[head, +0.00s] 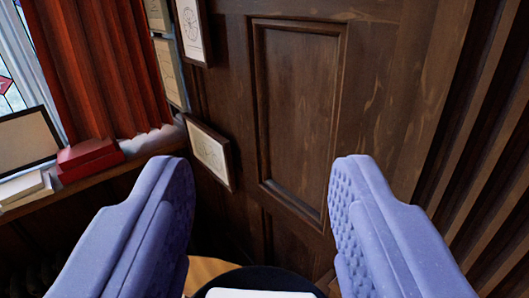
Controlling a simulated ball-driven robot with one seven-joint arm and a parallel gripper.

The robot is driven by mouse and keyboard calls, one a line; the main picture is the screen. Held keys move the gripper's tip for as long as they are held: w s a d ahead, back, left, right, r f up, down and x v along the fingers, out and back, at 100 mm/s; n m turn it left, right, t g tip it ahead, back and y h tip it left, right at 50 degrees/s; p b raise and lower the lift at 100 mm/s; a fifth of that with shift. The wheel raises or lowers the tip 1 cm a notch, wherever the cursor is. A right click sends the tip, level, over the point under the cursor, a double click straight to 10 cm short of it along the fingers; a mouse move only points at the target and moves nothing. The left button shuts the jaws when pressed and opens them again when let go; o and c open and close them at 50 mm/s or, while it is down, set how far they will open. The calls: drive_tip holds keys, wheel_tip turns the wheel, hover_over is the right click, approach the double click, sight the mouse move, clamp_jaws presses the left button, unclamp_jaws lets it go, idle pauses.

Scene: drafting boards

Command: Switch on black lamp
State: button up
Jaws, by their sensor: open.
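My gripper (262,200) shows as two blue padded fingers, spread wide apart with nothing between their tips. It faces a dark wood panelled wall. No black lamp can be made out for certain. A dark rounded shape (262,277) with a white patch shows at the bottom edge between the fingers. It is cut off by the frame, and I cannot tell what it is.
The panelled wall (297,110) fills the middle. Framed drawings hang on it, one low down (209,153). At left are a red curtain (95,65) and a sill with a red box (88,158) and a dark-framed board (27,140). Dark vertical slats (480,130) stand at right.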

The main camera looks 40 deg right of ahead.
clamp_jaws()
drive_tip(key=shift+f+m+g+h+b, duration=0.15)
drive_tip(key=shift+m+g+h+b, duration=0.3)
drive_tip(key=shift+b, duration=0.25)
drive_tip(key=shift+f+m+g+h+b, duration=0.1)
drive_tip(key=shift+m+g+h+b, duration=0.45)
drive_tip(key=shift+g+h+b, duration=0.15)
drive_tip(key=m+g+h, duration=0.1)
drive_tip(key=g, duration=0.1)
drive_tip(key=m+g+b, duration=0.1)
drive_tip(key=shift+s+d+m+g+h, duration=0.1)
drive_tip(key=shift+s+m+g+h, duration=0.05)
drive_tip(key=shift+m+g+h, duration=0.2)
drive_tip(key=m+g+p, duration=0.1)
drive_tip(key=g, duration=0.1)
drive_tip(key=m+g+h+p, duration=0.1)
drive_tip(key=g, duration=0.1)
drive_tip(key=r+m+g+p, duration=0.1)
drive_tip(key=m+g, duration=0.1)
drive_tip(key=shift+s+d+p, duration=0.1)
drive_tip(key=shift+s+p, duration=0.2)
drive_tip(key=shift+s, duration=0.05)
drive_tip(key=m+g+p, duration=0.2)
drive_tip(key=g, duration=0.1)
drive_tip(key=shift+s, duration=0.15)
drive_tip(key=shift+s+f+m+g+p, duration=0.15)
drive_tip(key=shift+m+g+p, duration=0.3)
drive_tip(key=shift+g+p, duration=0.45)
drive_tip(key=shift+f+g, duration=0.15)
drive_tip(key=shift+g, duration=0.15)
